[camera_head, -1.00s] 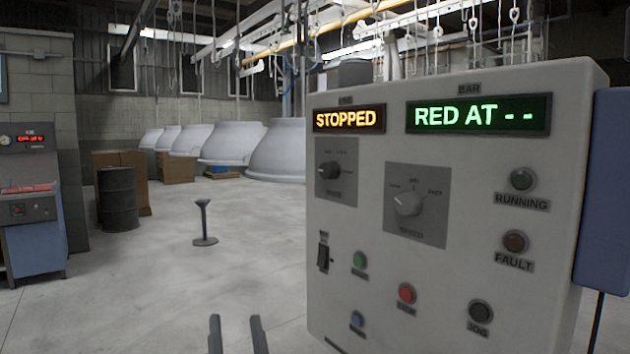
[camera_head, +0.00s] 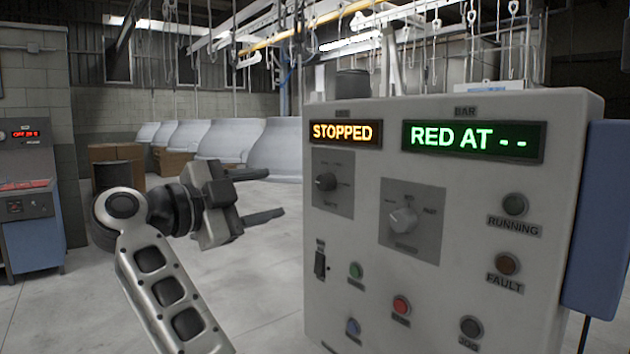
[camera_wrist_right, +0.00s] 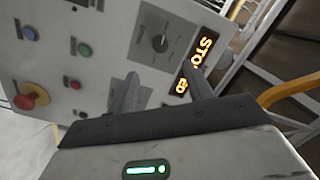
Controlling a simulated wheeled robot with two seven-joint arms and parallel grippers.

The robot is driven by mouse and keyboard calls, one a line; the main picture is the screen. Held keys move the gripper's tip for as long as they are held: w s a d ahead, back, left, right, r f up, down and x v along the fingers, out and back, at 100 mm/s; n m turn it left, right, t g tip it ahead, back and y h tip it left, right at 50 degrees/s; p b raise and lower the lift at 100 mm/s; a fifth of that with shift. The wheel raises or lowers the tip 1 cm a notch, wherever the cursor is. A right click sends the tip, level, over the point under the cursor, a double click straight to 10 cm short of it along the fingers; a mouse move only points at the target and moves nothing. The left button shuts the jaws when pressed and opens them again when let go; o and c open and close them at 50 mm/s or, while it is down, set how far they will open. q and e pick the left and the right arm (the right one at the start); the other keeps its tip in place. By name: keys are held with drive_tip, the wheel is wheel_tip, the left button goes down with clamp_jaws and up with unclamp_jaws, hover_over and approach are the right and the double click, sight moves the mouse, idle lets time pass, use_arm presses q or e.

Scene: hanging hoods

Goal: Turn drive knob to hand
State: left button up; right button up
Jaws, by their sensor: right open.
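The drive knob (camera_head: 325,181) is a small dark knob on a grey plate at the upper left of the white control panel (camera_head: 450,285). Its pointer setting is too small to read. It also shows in the right wrist view (camera_wrist_right: 160,44), beyond my fingertips. My right gripper (camera_head: 272,195) is to the left of the panel, fingers pointing right towards the drive knob plate. My left gripper is not in view.
A larger light speed knob (camera_head: 403,221) sits right of the drive knob. Below are a black switch (camera_head: 320,265) and several buttons and lamps. The display (camera_head: 341,132) reads STOPPED. A red mushroom button (camera_wrist_right: 30,97) sticks out. Pale hoods hang behind.

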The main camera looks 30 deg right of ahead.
sight(321, 184)
drive_tip(key=d, duration=0.3)
drive_tip(key=w+d+p, duration=0.1)
drive_tip(key=d, duration=0.3)
drive_tip(key=w+d+p, duration=0.1)
drive_tip(key=d, duration=0.3)
drive_tip(key=shift+d, duration=0.1)
drive_tip(key=c, duration=1)
